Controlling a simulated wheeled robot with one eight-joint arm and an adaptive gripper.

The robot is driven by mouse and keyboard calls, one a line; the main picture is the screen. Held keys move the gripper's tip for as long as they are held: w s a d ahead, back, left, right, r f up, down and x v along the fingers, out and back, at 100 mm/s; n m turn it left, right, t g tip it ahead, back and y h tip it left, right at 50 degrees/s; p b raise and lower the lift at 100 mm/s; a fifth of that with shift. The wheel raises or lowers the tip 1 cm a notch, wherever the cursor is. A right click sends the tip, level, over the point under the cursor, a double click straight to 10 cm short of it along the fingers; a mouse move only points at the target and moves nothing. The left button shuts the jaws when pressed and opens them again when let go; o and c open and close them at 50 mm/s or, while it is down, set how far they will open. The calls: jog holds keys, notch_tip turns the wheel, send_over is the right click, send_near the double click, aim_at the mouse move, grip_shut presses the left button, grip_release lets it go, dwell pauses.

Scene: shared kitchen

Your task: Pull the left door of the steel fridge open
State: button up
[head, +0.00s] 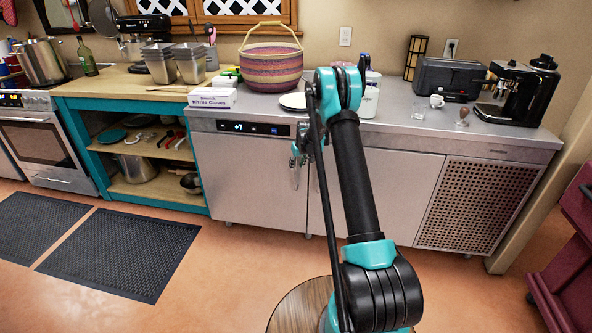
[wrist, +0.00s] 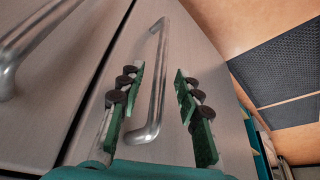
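The steel fridge is a low counter unit with a left door (head: 252,180) and a right door (head: 385,185), both shut. In the wrist view the left door (wrist: 205,60) has a bar handle (wrist: 155,85) that lies between the two fingers of my gripper (wrist: 160,85). The fingers are open, one on each side of the bar, with visible gaps on both sides. I cannot tell how deep the bar sits between them. In the head view my gripper (head: 297,155) is at the left door's right edge, partly hidden by my arm.
The right door's handle (wrist: 14,50) is close by in the wrist view. A teal shelf unit (head: 135,150) stands left of the fridge. Black mats (head: 120,250) lie on the floor at left. The floor before the left door looks clear.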

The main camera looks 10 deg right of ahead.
jog(key=shift+x, duration=1.9)
grip_shut()
